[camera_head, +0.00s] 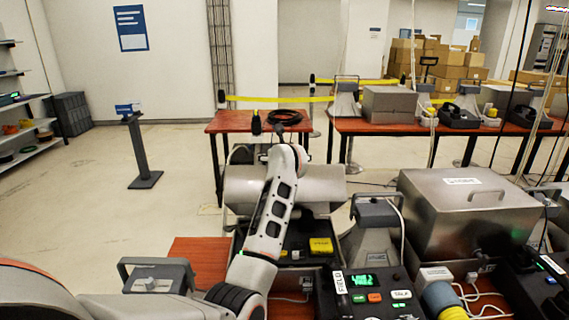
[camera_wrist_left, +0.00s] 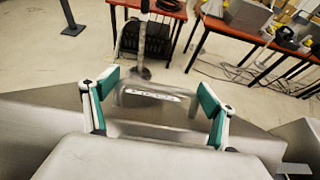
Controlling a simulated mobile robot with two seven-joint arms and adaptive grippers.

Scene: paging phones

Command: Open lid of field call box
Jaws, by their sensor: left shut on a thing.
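The field call box (camera_head: 293,262) stands at the table's front, left of centre in the head view. Its grey lid (camera_head: 325,190) is raised and tilted back, with the dark interior and a yellow item (camera_head: 320,246) showing. My left arm reaches over the box to the lid's far side, hiding part of both. In the left wrist view, my left gripper (camera_wrist_left: 157,88) has its teal-padded fingers at both sides of the lid's grey handle (camera_wrist_left: 119,98) and is shut on it. The exact finger contact is hard to see. My right gripper is not in view.
A panel with a green display (camera_head: 363,281) sits right of the box. A larger closed metal box (camera_head: 470,210) with a top handle stands further right, with cables nearby. A grey handled unit (camera_head: 157,275) is at left. Open floor lies beyond.

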